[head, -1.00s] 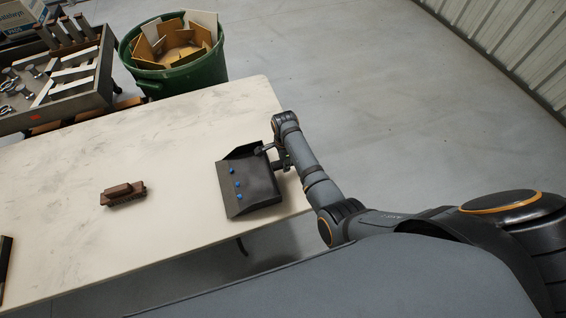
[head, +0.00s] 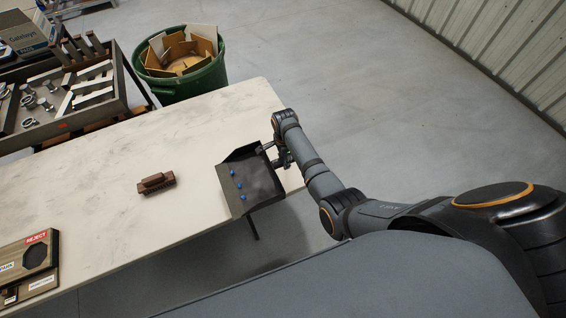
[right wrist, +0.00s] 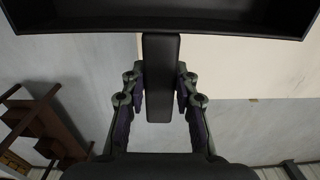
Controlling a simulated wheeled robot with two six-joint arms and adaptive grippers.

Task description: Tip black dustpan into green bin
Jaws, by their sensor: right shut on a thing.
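The black dustpan (head: 262,183) is at the table's right end in the head view, with several small blue pieces (head: 239,185) in it near its left side. My right gripper (head: 283,160) is shut on the dustpan's handle. In the right wrist view the handle (right wrist: 161,80) sits between the two fingers (right wrist: 160,95), and the pan's dark edge (right wrist: 160,22) crosses the top. The green bin (head: 184,84) stands on the floor beyond the table's far edge, up and left of the dustpan, holding pieces of cardboard or board. My left gripper is not in view.
The pale table (head: 110,190) is mostly clear. A brown brush-like block (head: 156,183) lies on it left of the dustpan. A wooden box marked REJECT (head: 38,258) is at the lower left. A metal cart with parts (head: 125,100) stands left of the bin.

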